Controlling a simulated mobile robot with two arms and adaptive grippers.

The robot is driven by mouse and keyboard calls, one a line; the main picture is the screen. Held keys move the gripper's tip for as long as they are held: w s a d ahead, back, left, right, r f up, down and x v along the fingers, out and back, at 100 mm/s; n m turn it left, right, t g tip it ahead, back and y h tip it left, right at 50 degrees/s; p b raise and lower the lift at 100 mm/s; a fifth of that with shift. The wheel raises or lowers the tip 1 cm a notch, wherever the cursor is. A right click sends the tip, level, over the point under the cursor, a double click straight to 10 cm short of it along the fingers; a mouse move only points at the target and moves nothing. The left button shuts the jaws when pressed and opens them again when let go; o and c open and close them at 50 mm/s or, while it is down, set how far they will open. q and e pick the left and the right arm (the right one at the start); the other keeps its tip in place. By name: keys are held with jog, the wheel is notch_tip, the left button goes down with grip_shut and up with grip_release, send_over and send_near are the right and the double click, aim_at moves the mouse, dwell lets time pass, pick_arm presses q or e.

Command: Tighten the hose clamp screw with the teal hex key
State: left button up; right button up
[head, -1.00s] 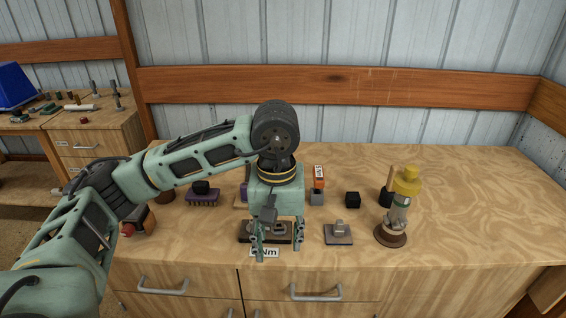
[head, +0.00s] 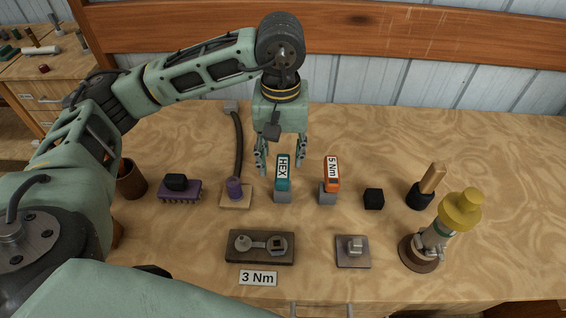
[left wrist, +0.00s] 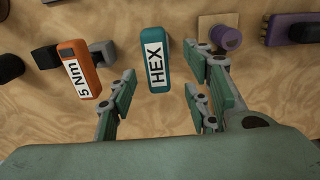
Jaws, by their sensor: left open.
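The teal hex key (head: 282,172) is an upright teal block labelled HEX on a grey base. It also shows in the left wrist view (left wrist: 155,65). My left gripper (head: 281,163) is open and empty, its fingers apart on either side of the teal block's upper end; contact cannot be told. The fingers also show in the left wrist view (left wrist: 160,84). A dark plate (head: 260,259) with a round metal piece and a square-holed metal piece lies in front, behind a "3 Nm" label (head: 258,278). Which piece is the clamp screw I cannot tell. My right gripper is out of view.
An orange "5 Nm" block (head: 331,172) stands close right of the teal one. A purple knob on a board (head: 236,201) is to the left. A yellow-capped post (head: 460,211) and a grey plate (head: 353,260) are at the right. The back right tabletop is clear.

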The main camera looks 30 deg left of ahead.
aim_at(283, 167)
pick_arm(q)
jog(key=shift+s+f, duration=0.15)
jog(key=shift+f, duration=0.3)
jog(key=f+p, duration=0.2)
jog(key=f, duration=0.1)
jog(key=f+p, duration=0.1)
jog(key=shift+s+d+f, duration=0.2)
jog(key=shift+d, duration=0.15)
jog(key=shift+w+f, duration=0.1)
jog(key=shift+f, duration=0.3)
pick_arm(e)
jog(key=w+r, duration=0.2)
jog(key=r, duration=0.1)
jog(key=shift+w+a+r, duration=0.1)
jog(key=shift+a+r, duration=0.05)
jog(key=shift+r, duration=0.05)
pick_arm(q)
jog(key=shift+c, duration=0.3)
jog(key=c, duration=0.4)
grip_shut()
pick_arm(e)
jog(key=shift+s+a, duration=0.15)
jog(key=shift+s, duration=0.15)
